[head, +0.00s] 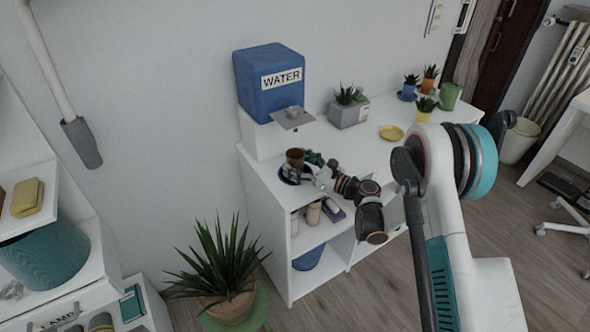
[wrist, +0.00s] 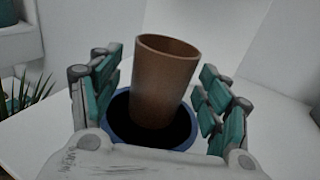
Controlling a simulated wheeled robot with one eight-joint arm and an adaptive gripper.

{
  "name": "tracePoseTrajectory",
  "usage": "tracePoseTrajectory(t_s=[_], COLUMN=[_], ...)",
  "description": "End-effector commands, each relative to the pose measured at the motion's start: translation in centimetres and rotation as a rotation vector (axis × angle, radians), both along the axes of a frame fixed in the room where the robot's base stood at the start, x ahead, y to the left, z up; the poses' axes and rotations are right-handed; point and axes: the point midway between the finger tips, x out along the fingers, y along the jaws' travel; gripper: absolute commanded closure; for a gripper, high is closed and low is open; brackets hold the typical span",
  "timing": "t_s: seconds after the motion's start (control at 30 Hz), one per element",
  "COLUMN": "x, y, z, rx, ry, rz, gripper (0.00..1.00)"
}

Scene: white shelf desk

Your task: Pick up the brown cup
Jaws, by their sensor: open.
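The brown cup (wrist: 163,82) stands, slightly tilted in the picture, in a dark blue round dish or bowl (wrist: 119,124) in the wrist view. In the head view the brown cup (head: 295,157) is at the left end of the white shelf desk, in the blue dish (head: 290,178). My gripper (wrist: 160,95) is open, with its teal-padded fingers on either side of the cup. A gap shows between the cup and the fingers on both sides. In the head view my gripper (head: 309,170) is right beside the cup and partly hides the dish.
A blue water box (head: 268,84) stands behind the cup on the white desk (head: 365,152). A grey planter (head: 348,113) and a yellow dish (head: 391,132) are farther right. A large potted plant (head: 225,268) stands in front, on the left. The desk's right part has free room.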

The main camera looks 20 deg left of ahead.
Motion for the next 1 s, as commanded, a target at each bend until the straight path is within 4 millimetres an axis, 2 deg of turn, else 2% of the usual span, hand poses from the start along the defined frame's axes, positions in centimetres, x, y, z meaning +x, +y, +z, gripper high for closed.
tracePoseTrajectory(t_s=[0.13, 0.37, 0.6, 0.67, 0.7, 1.0], x=[0.39, 0.42, 0.42, 0.42, 0.42, 0.54], y=[1.14, 1.23, 1.21, 1.20, 1.20, 1.17], z=[-0.02, 0.12, 0.10, 0.10, 0.13, 0.36], rx=[0.000, 0.000, 0.000, 0.000, 0.000, 0.000], ry=[0.000, 0.000, 0.000, 0.000, 0.000, 0.000], rz=[-0.001, -0.001, -0.001, -0.001, -0.001, -0.002], gripper=[0.30, 0.30, 0.82, 0.84, 0.88, 0.88])
